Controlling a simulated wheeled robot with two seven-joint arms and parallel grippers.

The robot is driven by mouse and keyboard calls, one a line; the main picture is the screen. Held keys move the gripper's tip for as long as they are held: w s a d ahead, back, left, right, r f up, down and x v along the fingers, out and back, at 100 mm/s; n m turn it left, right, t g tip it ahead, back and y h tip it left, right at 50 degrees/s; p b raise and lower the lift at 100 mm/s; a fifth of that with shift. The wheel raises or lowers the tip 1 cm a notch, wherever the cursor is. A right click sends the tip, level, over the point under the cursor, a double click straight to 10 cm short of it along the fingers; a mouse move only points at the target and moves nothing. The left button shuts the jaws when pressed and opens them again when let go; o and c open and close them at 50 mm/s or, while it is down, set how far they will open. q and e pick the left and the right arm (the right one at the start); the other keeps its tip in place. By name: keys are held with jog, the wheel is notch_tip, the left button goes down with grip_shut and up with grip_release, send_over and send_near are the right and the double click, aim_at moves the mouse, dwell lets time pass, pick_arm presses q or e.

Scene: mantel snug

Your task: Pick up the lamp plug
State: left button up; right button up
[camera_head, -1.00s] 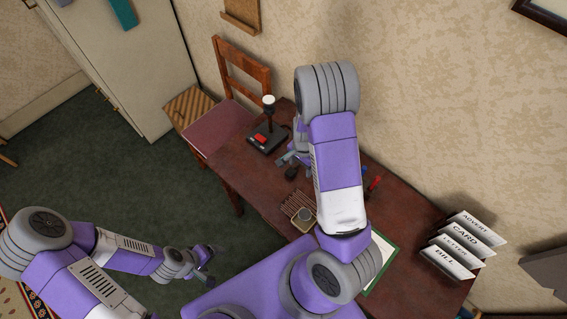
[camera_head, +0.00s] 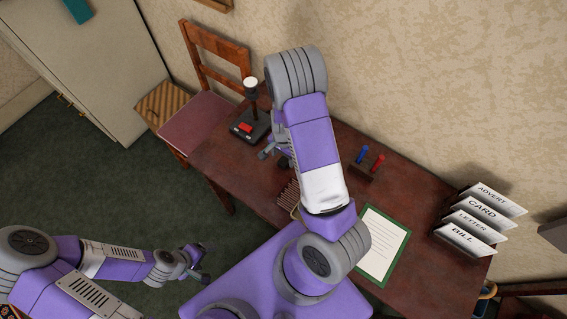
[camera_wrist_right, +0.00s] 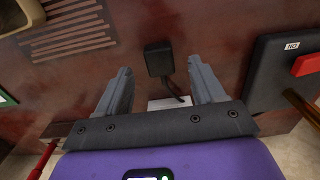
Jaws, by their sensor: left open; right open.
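The lamp plug (camera_wrist_right: 158,60) is a small black block with a dark cord, lying on the reddish-brown desk in the right wrist view. My right gripper (camera_wrist_right: 159,72) is open, with one finger on each side of the plug and gaps between; I cannot tell the height gap. In the head view my right arm hides the plug, and only part of the right gripper (camera_head: 270,150) shows beside the arm. My left gripper (camera_head: 198,264) is open and empty above the green carpet, away from the desk.
A black switch box with a red button (camera_head: 246,128) stands close by and shows in the wrist view (camera_wrist_right: 275,75). A chair (camera_head: 200,115) stands left.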

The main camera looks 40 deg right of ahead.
aim_at(284, 161)
notch_tip(284, 161, down, 4)
jog(key=shift+f+b, duration=0.1)
jog(key=shift+b, duration=0.3)
jog(key=c, duration=1.2)
jog(key=shift+o, duration=0.2)
